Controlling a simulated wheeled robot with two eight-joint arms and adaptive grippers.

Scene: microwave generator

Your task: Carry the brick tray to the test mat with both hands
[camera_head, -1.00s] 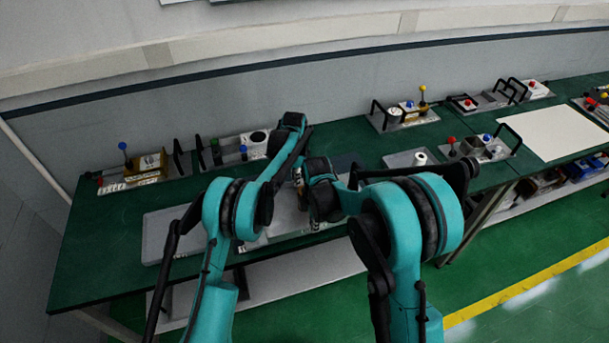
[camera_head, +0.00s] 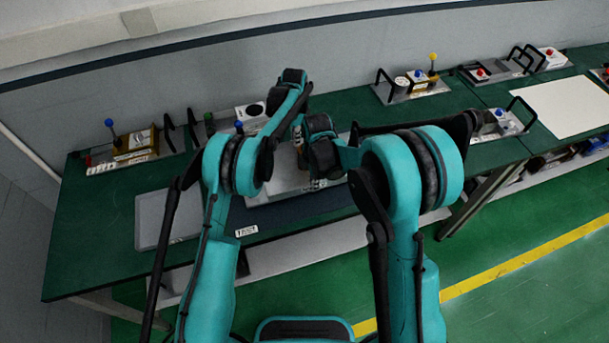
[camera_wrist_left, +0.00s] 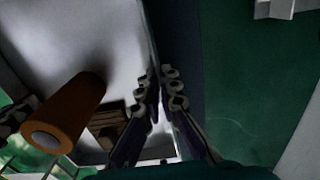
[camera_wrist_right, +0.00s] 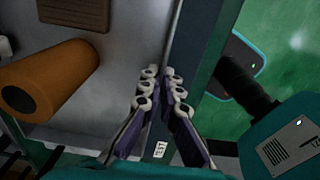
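The brick tray (camera_head: 278,187) is pale grey with low walls, partly hidden behind my arms in the head view. An orange cylinder (camera_wrist_right: 48,78) and a brown ribbed brick (camera_wrist_right: 75,12) lie in it. My left gripper (camera_wrist_left: 160,78) is shut on one tray wall; its fingers straddle the rim. My right gripper (camera_wrist_right: 161,80) is shut on the opposite wall. The dark blue test mat (camera_head: 290,212), with a white label (camera_head: 246,230), shows in front of the tray. The tray lies over the mat; whether it touches the mat is unclear.
A flat grey plate (camera_head: 152,222) lies left of the mat. Fixtures with knobs and handles (camera_head: 133,148) line the back of the green table (camera_head: 85,240). A white sheet (camera_head: 568,105) lies far right. The table's front edge is close to the mat.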

